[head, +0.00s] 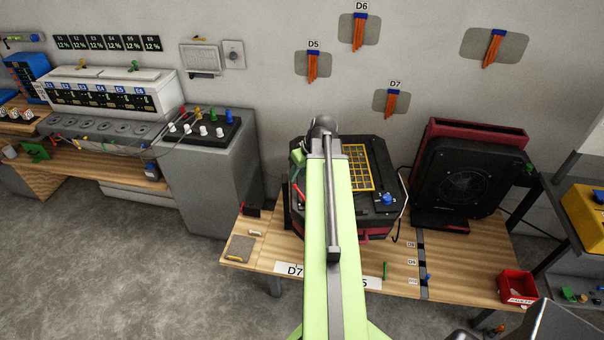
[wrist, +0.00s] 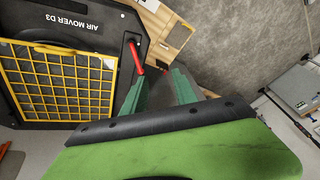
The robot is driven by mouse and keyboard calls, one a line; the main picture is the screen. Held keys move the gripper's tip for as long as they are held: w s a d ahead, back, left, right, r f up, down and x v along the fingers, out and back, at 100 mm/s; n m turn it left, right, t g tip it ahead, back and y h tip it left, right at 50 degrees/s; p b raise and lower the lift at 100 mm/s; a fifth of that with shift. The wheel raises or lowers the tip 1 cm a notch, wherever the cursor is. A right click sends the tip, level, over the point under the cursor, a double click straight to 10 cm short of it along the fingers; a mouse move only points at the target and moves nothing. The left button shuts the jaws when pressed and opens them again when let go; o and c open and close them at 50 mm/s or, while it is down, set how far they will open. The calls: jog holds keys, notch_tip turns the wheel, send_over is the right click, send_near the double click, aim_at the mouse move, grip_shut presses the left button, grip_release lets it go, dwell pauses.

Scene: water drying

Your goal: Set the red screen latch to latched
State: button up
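The red screen latch (wrist: 137,58) is a short red lever on the black air mover D3 (wrist: 75,25), beside the right edge of its yellow screen grid (wrist: 60,80). In the head view the red latch (head: 298,192) shows just left of my arm. My gripper (wrist: 159,83) has two green fingers spread apart with nothing visible between them. The latch is close to the tip of the left finger; I cannot tell whether they touch. My arm hides part of the air mover in the head view.
The wooden table (head: 455,262) carries the air mover, a larger black and red fan unit (head: 465,180) at right and a red bin (head: 517,287). A grey cabinet (head: 210,180) with knobs stands at left. Grey floor (head: 130,260) is open in front.

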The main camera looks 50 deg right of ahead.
send_near(299, 190)
jog(key=shift+t, duration=0.3)
jog(key=b+x, duration=0.2)
jog(key=b, duration=0.3)
jog(key=b+x, duration=0.3)
jog(key=b, duration=0.2)
jog(key=b+x, duration=0.3)
jog(key=b, duration=0.2)
jog(key=shift+s+f, duration=0.15)
jog(key=shift+s, duration=0.1)
jog(key=shift+w+f+b, duration=0.15)
jog(key=shift+b, duration=0.15)
grip_shut()
